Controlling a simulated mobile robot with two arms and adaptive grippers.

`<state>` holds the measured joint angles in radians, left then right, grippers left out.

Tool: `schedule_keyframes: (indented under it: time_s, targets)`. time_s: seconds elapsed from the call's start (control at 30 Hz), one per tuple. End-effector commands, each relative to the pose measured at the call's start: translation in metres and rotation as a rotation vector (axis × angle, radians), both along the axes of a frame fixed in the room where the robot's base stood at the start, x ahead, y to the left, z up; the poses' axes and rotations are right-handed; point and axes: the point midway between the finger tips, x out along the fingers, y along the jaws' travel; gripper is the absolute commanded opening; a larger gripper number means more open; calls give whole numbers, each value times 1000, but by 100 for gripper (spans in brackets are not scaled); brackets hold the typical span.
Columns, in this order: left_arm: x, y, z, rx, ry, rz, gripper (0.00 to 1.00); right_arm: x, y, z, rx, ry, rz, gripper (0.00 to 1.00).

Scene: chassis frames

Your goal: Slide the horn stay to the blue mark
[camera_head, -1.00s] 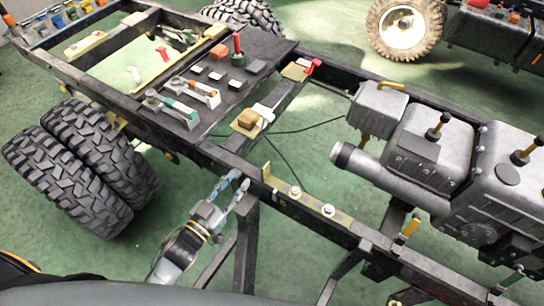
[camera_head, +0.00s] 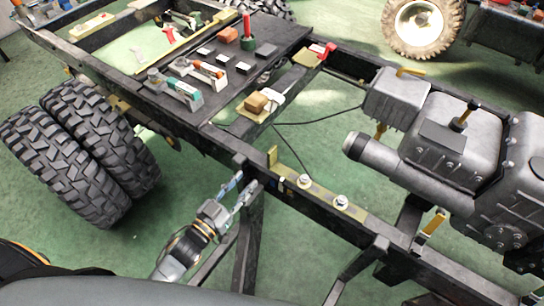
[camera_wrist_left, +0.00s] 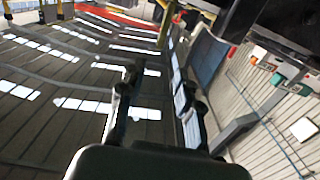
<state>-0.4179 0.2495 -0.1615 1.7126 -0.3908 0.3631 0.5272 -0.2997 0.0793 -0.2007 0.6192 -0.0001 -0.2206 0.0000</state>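The horn stay appears to be the flat yellowish strip (camera_head: 320,194) with an upright tab at its left end. It lies along the top of the near dark chassis rail (camera_head: 378,232), with two pale bolts on it. My left gripper (camera_head: 241,186) is just left of the strip's tab, at the near side of the rail, apart from the strip. Its two fingers are spread and nothing shows between them. The left wrist view also shows the fingers (camera_wrist_left: 155,105) apart. My right gripper is not in view.
A grey engine block (camera_head: 440,140) stands at the right. A black plate (camera_head: 235,70) with clamps and small blocks covers the frame at upper left. Double tyres (camera_head: 75,155) stand at left. A cable hangs inside the open frame behind the strip.

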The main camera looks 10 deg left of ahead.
Motion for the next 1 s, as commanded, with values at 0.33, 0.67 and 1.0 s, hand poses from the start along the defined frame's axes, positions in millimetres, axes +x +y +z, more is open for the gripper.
schedule_keyframes:
  time_s: [0.33,0.67,1.0]
  targets:
    - [41,-16,0,-2,-4,1,34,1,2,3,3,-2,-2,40]
    - [103,-42,0,-1,-3,0,34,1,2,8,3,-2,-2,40]
    - [128,-53,-2,-1,-1,0,34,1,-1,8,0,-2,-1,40]
